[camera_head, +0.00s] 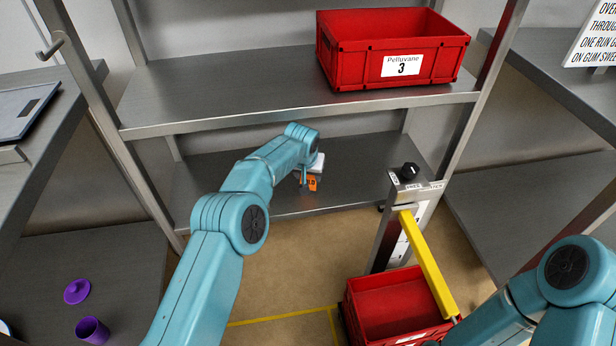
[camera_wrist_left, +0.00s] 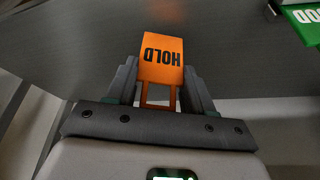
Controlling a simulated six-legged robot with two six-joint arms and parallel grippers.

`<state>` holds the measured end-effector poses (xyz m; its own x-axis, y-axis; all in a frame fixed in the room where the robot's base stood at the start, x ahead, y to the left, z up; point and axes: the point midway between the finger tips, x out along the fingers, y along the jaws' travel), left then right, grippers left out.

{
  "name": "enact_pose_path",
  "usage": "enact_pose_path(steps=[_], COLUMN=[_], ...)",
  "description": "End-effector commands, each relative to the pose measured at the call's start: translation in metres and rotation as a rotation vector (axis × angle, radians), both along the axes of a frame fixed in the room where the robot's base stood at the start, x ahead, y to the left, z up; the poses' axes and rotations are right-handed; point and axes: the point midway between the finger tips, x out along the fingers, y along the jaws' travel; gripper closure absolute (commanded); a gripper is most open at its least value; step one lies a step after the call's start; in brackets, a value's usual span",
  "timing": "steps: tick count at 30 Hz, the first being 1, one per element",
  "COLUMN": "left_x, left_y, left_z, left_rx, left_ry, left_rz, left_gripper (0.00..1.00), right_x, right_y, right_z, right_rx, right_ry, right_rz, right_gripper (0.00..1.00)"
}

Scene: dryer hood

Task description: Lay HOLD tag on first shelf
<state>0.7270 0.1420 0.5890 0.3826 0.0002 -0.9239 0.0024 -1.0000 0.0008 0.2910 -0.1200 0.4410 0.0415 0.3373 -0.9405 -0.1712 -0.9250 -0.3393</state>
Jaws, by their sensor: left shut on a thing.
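The orange HOLD tag (camera_wrist_left: 162,58) is between the fingers of my left gripper (camera_wrist_left: 160,84) in the left wrist view. The gripper is shut on its framed end, and the lettering appears upside down. In the head view the tag (camera_head: 311,183) shows small below my left wrist, over the lower grey shelf (camera_head: 225,185) of the rack. I cannot tell whether it touches that shelf. The wrist hides part of the left gripper (camera_head: 303,178). My right arm is at the lower right, with its gripper out of view.
A red bin labelled 3 (camera_head: 345,68) stands on the upper shelf (camera_head: 210,90). A grey post (camera_head: 388,235) with a yellow bar (camera_head: 428,265) stands right of my left arm, above another red bin (camera_head: 385,308). A green sign (camera_wrist_left: 303,20) shows at the wrist view's upper right.

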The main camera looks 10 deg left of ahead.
Motion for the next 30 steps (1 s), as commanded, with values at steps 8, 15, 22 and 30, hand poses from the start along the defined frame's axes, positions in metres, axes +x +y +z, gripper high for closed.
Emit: enact_pose_path(steps=[8,15,22,30], left_x=[0.000,0.000,0.000,0.000], left_y=[0.000,0.000,0.000,0.000], left_z=[-0.015,-0.018,-0.018,-0.010], left_rx=[0.000,0.000,0.000,0.000], left_ry=[0.000,0.000,0.000,-0.002], left_rz=[0.000,0.000,0.001,0.001], left_gripper=[0.76,0.76,0.22,0.22], right_x=[0.000,0.000,0.000,0.000], right_y=[0.000,0.000,0.000,0.000], right_z=[-0.005,-0.008,-0.007,-0.002], right_rx=[0.000,0.000,0.000,0.000], right_ry=[0.000,0.000,0.000,0.000], right_rz=[0.000,0.000,0.000,0.000], right_gripper=[0.57,0.57,0.57,0.57])
